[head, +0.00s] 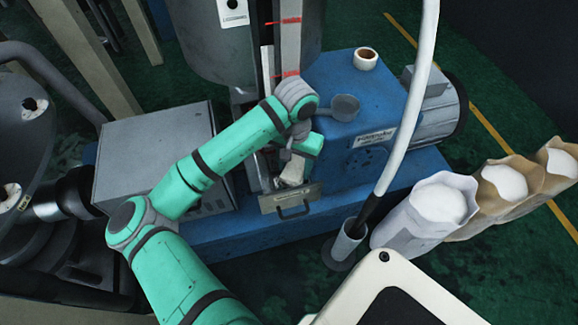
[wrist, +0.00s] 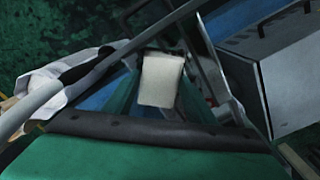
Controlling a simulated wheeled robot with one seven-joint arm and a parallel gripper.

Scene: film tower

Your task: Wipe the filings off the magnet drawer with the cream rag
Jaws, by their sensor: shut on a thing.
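My gripper (head: 298,160) is shut on the cream rag (head: 294,174), just above and behind the front of the magnet drawer (head: 291,199). The drawer front is a flat beige-grey plate with a dark handle, low on the tower. In the wrist view the rag (wrist: 161,80) shows as a pale cream block between my green fingers. I cannot tell whether the rag touches the drawer. Filings cannot be made out; my arm and the rag hide much of the drawer.
A grey metal box (head: 150,160) stands left of the drawer. To the right are a scoop (head: 345,107), a tape roll (head: 366,58) and a motor (head: 436,105) on the blue base. A white hose (head: 408,115) and open sacks (head: 440,203) stand at the right.

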